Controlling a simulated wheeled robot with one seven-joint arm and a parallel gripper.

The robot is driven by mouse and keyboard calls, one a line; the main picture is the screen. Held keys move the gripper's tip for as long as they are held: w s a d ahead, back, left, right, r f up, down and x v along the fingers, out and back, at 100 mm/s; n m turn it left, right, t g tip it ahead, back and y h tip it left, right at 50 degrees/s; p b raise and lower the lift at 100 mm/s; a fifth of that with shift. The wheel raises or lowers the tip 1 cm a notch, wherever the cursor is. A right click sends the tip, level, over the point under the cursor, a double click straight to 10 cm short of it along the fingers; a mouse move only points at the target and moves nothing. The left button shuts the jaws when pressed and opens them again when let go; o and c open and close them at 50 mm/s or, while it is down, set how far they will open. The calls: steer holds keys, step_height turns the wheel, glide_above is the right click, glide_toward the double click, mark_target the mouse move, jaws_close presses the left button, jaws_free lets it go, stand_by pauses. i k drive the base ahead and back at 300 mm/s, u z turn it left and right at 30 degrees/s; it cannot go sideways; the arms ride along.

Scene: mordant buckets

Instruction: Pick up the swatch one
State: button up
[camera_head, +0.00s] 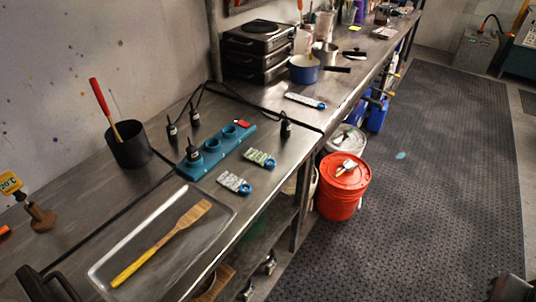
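Three pale, patterned swatch-like strips, each with a blue round end, lie flat on the steel bench. One greenish strip (260,159) lies right of the blue-green rack. A grey-white strip (235,183) lies nearer, between that rack and the metal tray. A third pale strip (305,101) lies farther back, in front of the blue pot. Any writing on them is too small to read. A dark part at the bottom right corner, perhaps my gripper (512,288), is cut off by the frame. It is well away from the strips, and its fingers cannot be made out.
The blue-green rack (215,150) holds a dark bottle; other small bottles stand nearby. A metal tray (218,228) holds a wooden spatula. A black pot (128,150) stands at the wall. An orange bucket (341,200) stands on the floor beside the bench. The dark floor mat (430,190) is mostly clear.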

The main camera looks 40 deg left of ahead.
mark_target(227, 179)
steer(key=u, duration=0.75)
steer(key=i, duration=0.8)
steer(key=u, duration=0.9)
